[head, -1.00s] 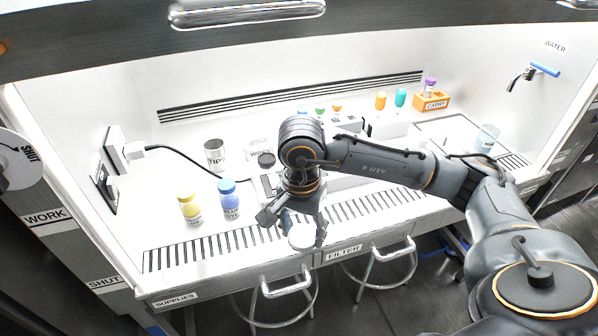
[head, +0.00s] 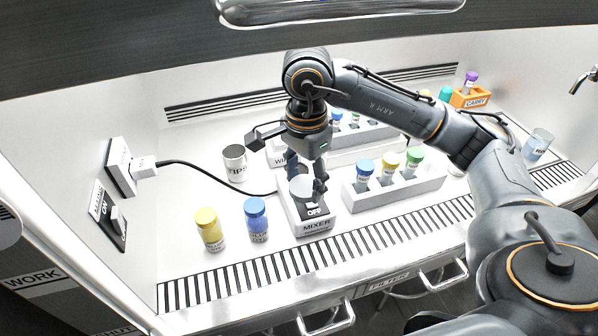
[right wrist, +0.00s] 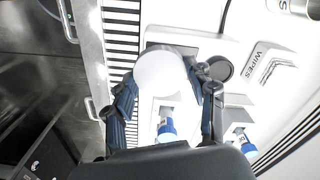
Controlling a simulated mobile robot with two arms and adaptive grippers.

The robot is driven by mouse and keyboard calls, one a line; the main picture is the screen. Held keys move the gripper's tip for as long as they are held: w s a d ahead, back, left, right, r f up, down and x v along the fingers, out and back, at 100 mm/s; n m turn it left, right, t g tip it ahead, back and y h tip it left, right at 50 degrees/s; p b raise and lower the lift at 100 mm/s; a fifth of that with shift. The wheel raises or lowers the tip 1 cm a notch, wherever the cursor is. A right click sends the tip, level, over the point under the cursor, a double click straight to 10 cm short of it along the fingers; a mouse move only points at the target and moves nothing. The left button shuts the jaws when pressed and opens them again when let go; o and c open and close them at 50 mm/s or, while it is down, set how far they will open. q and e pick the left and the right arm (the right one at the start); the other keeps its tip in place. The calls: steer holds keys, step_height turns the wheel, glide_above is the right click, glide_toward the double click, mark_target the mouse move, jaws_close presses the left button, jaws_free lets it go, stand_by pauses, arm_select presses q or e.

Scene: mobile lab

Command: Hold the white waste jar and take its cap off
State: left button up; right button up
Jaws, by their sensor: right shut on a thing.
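My right gripper (head: 306,172) points down over the mixer and is shut on a white round thing, which looks like the white waste jar (head: 301,188). In the right wrist view the jar (right wrist: 160,72) shows as a plain white disc between the two dark fingers (right wrist: 162,96). No label shows on it, and I cannot tell whether its cap is on. In the head view it hides part of the mixer (head: 313,226), whose switch reads OFF. I cannot tell whether the jar touches the mixer. My left gripper is in neither view.
Yellow (head: 209,230) and blue (head: 256,219) capped bottles stand left of the mixer. A white rack (head: 395,190) with blue, yellow and green capped vials is right of it. A TIPS cup (head: 235,163) is behind. The front grille (head: 370,243) is bare. A dark disc (right wrist: 220,68) lies near WIPES.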

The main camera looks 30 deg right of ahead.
mark_target(258, 196)
steer(key=w+a+f, duration=0.1)
steer(key=w+f, duration=0.1)
steer(key=w, duration=0.1)
steer(key=w+a+f+p, duration=0.1)
steer(key=w+a+f, duration=0.1)
steer(key=w+f, duration=0.1)
steer(key=w+a+f+p, duration=0.1)
steer(key=w+a+f, duration=0.1)
steer(key=w+f, duration=0.1)
steer(key=shift+w+a+f, duration=0.2)
steer(key=shift+w, duration=0.55)
steer(key=shift+w+f, duration=0.15)
steer(key=shift+f, duration=0.05)
steer(key=shift+w+a+f, duration=0.15)
steer(key=shift+f, duration=0.05)
step_height(258, 196, down, 3)
steer(key=shift+w+f+p, duration=0.1)
steer(key=shift+p, duration=0.65)
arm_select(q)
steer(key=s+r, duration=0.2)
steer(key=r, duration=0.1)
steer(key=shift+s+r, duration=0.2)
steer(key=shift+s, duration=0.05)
arm_select(e)
steer(key=shift+f+b, duration=0.2)
steer(key=shift+b, duration=0.1)
steer(key=o, duration=1.3)
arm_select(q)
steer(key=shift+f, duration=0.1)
